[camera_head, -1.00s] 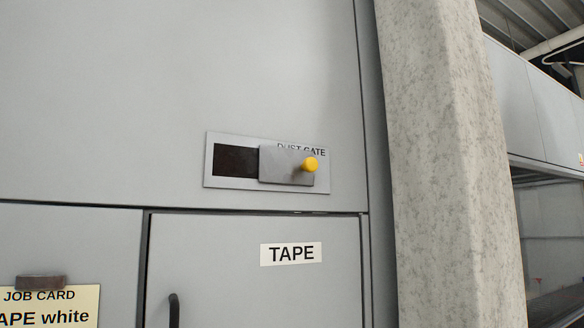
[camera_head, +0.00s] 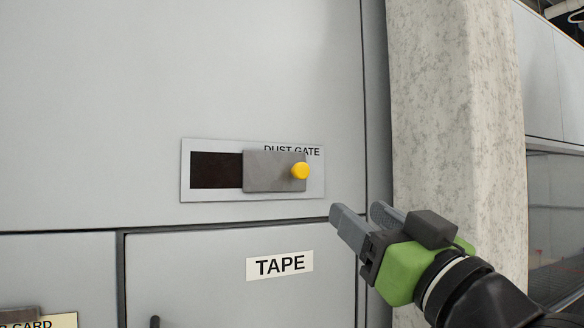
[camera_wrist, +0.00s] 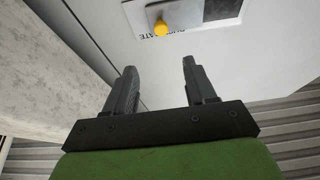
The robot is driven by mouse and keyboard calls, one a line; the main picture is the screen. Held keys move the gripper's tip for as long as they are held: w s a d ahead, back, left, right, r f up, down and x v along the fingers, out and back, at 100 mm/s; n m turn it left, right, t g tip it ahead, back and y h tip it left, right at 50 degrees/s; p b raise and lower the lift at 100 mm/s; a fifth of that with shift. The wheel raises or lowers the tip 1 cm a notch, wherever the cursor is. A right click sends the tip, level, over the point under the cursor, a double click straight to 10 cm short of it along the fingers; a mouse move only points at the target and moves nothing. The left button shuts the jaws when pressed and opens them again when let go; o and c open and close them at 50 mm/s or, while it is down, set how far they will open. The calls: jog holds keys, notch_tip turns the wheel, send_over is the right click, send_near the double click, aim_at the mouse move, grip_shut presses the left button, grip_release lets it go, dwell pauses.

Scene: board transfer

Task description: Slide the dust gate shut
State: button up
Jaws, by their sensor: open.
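The dust gate is a grey sliding plate (camera_head: 262,172) with a yellow knob (camera_head: 300,171) at its right end, on a pale panel (camera_head: 212,194) set in the cabinet face. A dark opening (camera_head: 216,170) shows uncovered left of the plate. My gripper (camera_head: 357,213) is below and right of the knob, apart from it, open and empty. In the wrist view, my open fingers (camera_wrist: 160,75) point toward the panel, and the knob (camera_wrist: 160,27) shows beyond them, between their lines.
A cupboard door labelled TAPE (camera_head: 280,264) lies below the gate. A concrete column (camera_head: 455,110) stands close to the right of the cabinet. A partly visible job card (camera_head: 50,322) is at the lower left. The cabinet face left of the panel is clear.

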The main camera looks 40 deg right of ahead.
aim_at(303, 171)
jog(key=p+x, duration=0.2)
jog(key=x, duration=0.5)
jog(key=p+x, duration=0.3)
jog(key=x, duration=0.5)
jog(key=shift+w+a+r, duration=0.15)
jog(key=shift+w, duration=0.3)
jog(key=shift+s, duration=0.1)
jog(key=shift+c, duration=0.3)
grip_shut()
